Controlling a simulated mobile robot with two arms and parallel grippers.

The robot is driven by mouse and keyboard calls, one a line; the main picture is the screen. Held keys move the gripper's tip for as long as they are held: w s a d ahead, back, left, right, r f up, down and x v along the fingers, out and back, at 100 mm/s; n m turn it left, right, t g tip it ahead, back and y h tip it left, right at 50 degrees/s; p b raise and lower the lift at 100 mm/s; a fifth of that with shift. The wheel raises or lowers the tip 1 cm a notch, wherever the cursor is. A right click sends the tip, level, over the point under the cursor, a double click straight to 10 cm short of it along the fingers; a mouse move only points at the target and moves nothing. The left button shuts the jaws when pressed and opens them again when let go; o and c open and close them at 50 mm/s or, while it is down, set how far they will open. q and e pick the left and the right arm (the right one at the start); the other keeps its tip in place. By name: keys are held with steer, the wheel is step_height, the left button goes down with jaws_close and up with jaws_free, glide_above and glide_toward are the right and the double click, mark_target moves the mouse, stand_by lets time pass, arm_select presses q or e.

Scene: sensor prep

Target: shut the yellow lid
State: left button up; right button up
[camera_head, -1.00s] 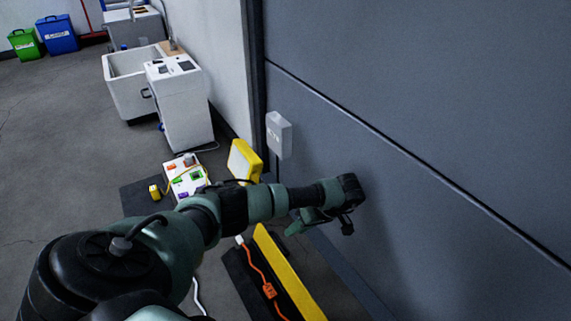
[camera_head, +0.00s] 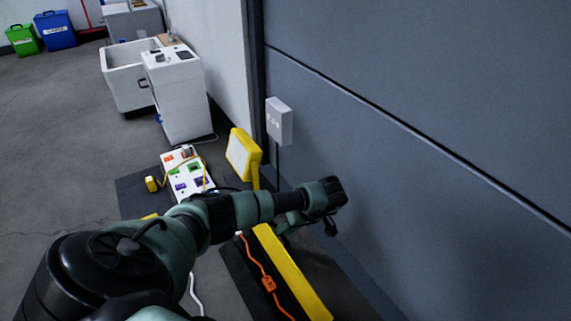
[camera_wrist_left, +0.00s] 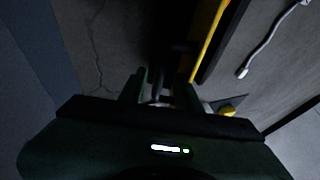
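The long yellow lid (camera_head: 292,272) stands raised along the wall side of a black open channel (camera_head: 243,275) on the floor. An orange cable (camera_head: 268,284) with an orange block lies in the channel. My left arm reaches across the head view, and my left gripper (camera_head: 284,223) hangs near the far end of the lid, close to the wall. I cannot tell whether it touches the lid. In the left wrist view, my left gripper (camera_wrist_left: 160,90) has its fingers apart, and the yellow lid (camera_wrist_left: 207,45) shows as a strip beyond them. My right gripper is not in view.
A grey wall panel (camera_head: 420,180) runs along the right. A yellow upright lamp-like panel (camera_head: 241,155) and a white board with coloured blocks (camera_head: 184,170) stand beyond my arm. A white cable (camera_head: 195,297) lies left of the channel.

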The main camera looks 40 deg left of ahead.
arm_select(q)
jaws_close()
stand_by(1.2)
